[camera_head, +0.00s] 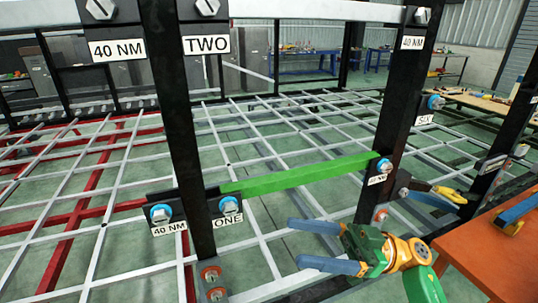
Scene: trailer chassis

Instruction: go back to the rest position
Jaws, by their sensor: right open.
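My right gripper (294,243) shows at the lower right of the head view. Its two blue fingers point left and stand apart, with nothing between them. Its green and orange wrist is behind them, to the right. The fingers are in front of the trailer chassis, below a green bar (298,175) that spans two black posts. From this view I cannot tell how far the fingers are from the chassis. My left gripper is not in view.
A black post (172,95) labelled TWO and ONE stands left of centre; another black post (398,90) stands to the right. Bolts with blue collars sit on both. An orange table (490,250) is at the lower right. A white and red lattice (110,200) lies behind.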

